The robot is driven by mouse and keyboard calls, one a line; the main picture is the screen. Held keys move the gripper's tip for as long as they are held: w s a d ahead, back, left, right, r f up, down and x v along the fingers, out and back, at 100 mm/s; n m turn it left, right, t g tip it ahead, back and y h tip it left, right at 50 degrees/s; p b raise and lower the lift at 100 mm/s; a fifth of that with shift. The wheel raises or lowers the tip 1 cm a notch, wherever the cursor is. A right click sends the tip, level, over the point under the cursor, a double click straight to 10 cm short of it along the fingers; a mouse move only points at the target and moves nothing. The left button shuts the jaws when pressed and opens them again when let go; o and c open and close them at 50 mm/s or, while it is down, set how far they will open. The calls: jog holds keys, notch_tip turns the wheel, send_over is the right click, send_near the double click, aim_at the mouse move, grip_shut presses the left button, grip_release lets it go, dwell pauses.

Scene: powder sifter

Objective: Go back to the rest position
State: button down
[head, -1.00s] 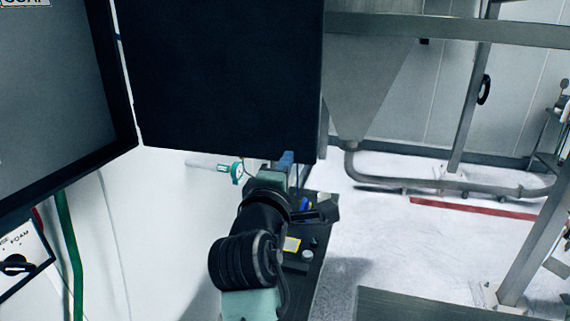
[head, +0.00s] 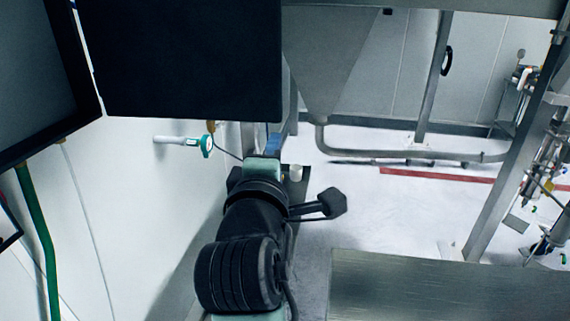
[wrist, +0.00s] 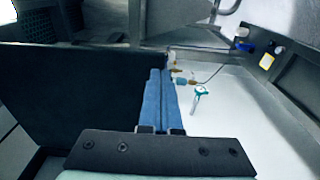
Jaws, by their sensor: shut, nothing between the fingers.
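My gripper shows in the wrist view as two blue fingers (wrist: 158,78) pressed together with nothing between them. In the head view only a small blue part of my gripper (head: 273,143) shows beyond my dark arm links, just under the lower right corner of a large black panel (head: 185,60). In the wrist view the same panel (wrist: 75,95) fills the left side beside the fingers. I cannot tell the distance between them.
A white and green valve handle (head: 207,145) sticks out from the white wall left of my arm. A steel hopper (head: 325,60) with a pipe stands behind. A steel surface (head: 420,285) is at the front right. White floor (head: 370,210) lies open between.

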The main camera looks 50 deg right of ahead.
jog(key=a+r+m+t+y+b, duration=0.25)
jog(key=a+r+t, duration=0.25)
jog(key=a, duration=0.5)
jog(key=a+r+m+t+y+b, duration=0.25)
jog(key=a+r+t, duration=0.3)
jog(key=a, duration=0.55)
jog(key=s+a+r+m+t+y+b, duration=0.1)
jog(key=s+a+r+t+y, duration=0.1)
jog(key=a, duration=0.4)
jog(key=s+a+r+m+t+y+b, duration=0.1)
jog(key=s+a+r+t+y, duration=0.2)
jog(key=a+y, duration=0.4)
jog(key=shift+s+r+t+y+b, duration=0.3)
jog(key=shift+r+t, duration=0.2)
jog(key=shift+t, duration=0.15)
jog(key=shift+a, duration=0.1)
